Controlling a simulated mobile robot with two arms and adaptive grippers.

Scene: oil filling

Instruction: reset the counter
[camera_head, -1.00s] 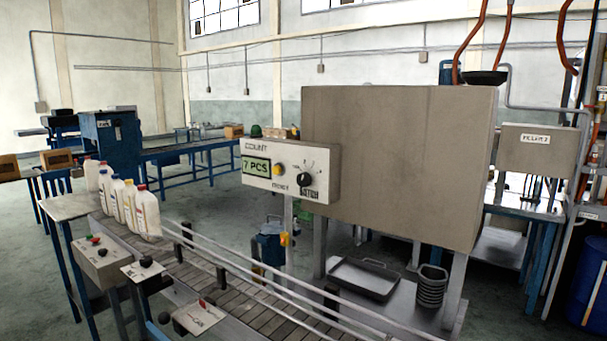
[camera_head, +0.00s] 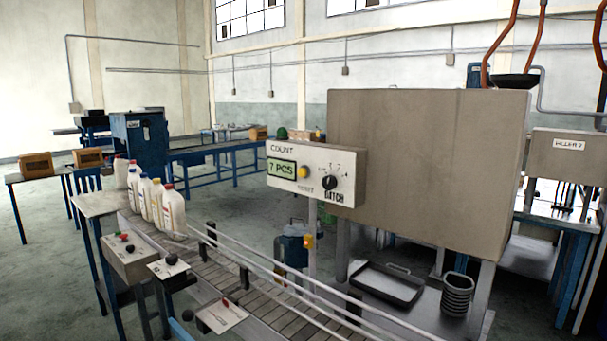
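The counter panel (camera_head: 315,174) is a white box marked COUNT, fixed at the left side of a large grey-brown cabinet. Its green display (camera_head: 282,169) reads 7 PCS. A yellow button (camera_head: 304,172) sits right of the display, above the word RESET. A black rotary knob (camera_head: 329,183) marked BATCH is further right on the panel. Neither of my grippers shows in the head view.
The large cabinet (camera_head: 425,165) stands behind and right of the panel. A conveyor (camera_head: 240,290) with rails runs below. Several white bottles (camera_head: 173,212) stand at its left end. Control boxes (camera_head: 130,255) line its near side. A tray (camera_head: 387,284) lies below the cabinet.

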